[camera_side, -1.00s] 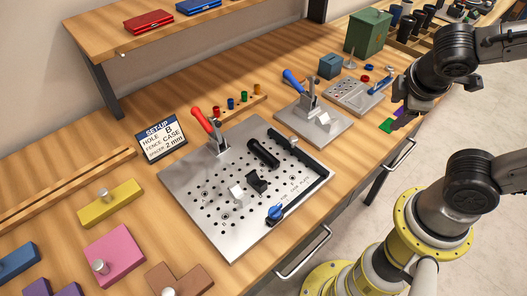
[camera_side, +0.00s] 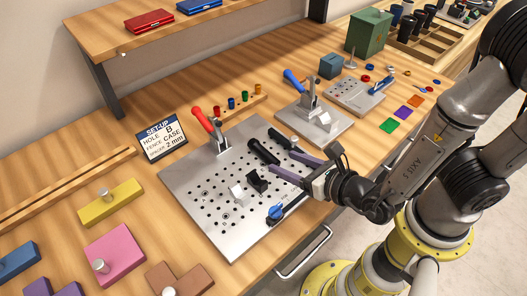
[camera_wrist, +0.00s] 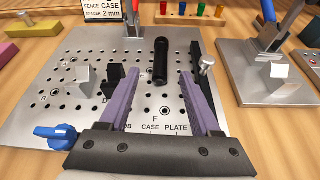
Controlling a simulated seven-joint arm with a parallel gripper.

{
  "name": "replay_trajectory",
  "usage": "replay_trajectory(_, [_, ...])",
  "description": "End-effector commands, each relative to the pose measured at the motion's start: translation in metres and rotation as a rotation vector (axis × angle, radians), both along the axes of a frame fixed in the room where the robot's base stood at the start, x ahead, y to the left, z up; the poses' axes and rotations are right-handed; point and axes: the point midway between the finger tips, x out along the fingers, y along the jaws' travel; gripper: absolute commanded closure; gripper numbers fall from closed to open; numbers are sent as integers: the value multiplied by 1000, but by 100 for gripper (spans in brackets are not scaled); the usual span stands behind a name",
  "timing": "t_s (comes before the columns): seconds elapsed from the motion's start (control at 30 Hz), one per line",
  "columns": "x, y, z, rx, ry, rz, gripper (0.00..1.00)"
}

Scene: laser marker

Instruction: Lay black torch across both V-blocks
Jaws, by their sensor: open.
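The black torch (camera_side: 263,152) lies on the steel plate (camera_side: 196,190); in the wrist view it (camera_wrist: 160,63) points away from me. A silver block (camera_side: 237,194) and a black block (camera_side: 257,181) stand to its near left, apart from it; they look like the V-blocks, though their grooves are too small to make out. In the wrist view the silver block (camera_wrist: 84,80) and black block (camera_wrist: 112,80) are left of the torch. My gripper (camera_side: 284,162) is open and empty, with purple fingers. In the wrist view its fingertips (camera_wrist: 164,74) frame the torch from either side; their height above it is unclear.
A dark fence bar (camera_side: 281,139) runs along the plate's right side, partly hidden by my fingers. A red-handled clamp (camera_side: 205,122) stands at the back edge. A blue knob (camera_side: 275,212) sits at the front. A second fixture (camera_side: 314,121) stands to the right.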

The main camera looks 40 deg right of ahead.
Motion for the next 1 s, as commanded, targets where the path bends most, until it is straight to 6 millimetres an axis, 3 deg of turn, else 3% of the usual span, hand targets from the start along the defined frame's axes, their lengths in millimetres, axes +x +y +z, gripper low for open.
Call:
replay_trajectory(0.37, [27, -1, -10, 2, 0, -8, 36])
replay_trajectory(0.67, [61, -1, -24, 3, 0, -9, 36])
replay_trajectory(0.97, [65, -1, -26, 3, 0, -7, 36])
replay_trajectory(1.0, [65, -1, -26, 3, -1, -7, 41])
